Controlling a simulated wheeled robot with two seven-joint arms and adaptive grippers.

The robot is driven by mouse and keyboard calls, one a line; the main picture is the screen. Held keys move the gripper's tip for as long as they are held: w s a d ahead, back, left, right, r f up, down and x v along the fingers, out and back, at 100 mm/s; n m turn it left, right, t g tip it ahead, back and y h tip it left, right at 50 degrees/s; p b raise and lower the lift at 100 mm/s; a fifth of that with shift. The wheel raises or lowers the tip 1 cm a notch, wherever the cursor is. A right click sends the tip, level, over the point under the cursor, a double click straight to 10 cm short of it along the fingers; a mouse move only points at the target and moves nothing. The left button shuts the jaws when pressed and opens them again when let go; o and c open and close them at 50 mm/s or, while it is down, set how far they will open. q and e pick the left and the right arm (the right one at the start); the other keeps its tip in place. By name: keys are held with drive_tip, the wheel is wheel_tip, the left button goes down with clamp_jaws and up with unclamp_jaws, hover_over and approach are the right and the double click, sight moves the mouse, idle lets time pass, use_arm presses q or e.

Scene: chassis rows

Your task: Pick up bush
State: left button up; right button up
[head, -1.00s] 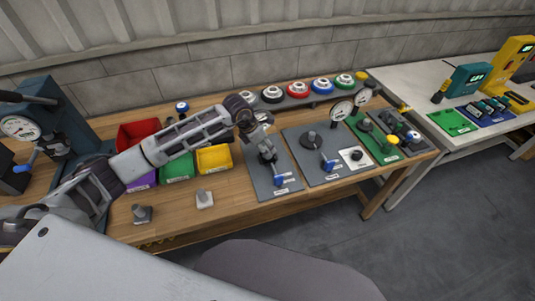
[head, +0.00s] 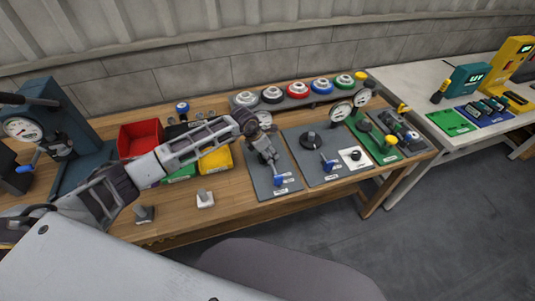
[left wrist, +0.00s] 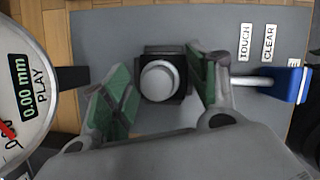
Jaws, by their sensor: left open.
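A part that may be the bush, with a light grey round top (left wrist: 159,80), sits in a dark square holder (left wrist: 165,54) on a grey plate. It lies between the fingers of my left gripper (left wrist: 160,92) in the left wrist view. The green-padded fingers stand apart on either side of it, with visible gaps. In the head view my left gripper (head: 266,154) is low over the leftmost grey station plate (head: 282,190) and hides the part. My right gripper is not in view.
A dial gauge (left wrist: 22,88) stands close left of the fingers and a blue-handled lever (left wrist: 288,84) close right. A yellow bin (head: 216,160) and red bin (head: 140,138) are left of the station. Two small grey parts (head: 205,199) (head: 144,214) stand near the bench's front edge.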

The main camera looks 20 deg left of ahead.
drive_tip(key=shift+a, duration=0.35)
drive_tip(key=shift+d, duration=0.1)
use_arm(q)
drive_tip(key=shift+c, duration=1.8)
drive_tip(key=shift+s, duration=0.1)
drive_tip(key=c, duration=0.8)
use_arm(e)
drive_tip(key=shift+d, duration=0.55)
use_arm(q)
drive_tip(key=shift+f, duration=0.1)
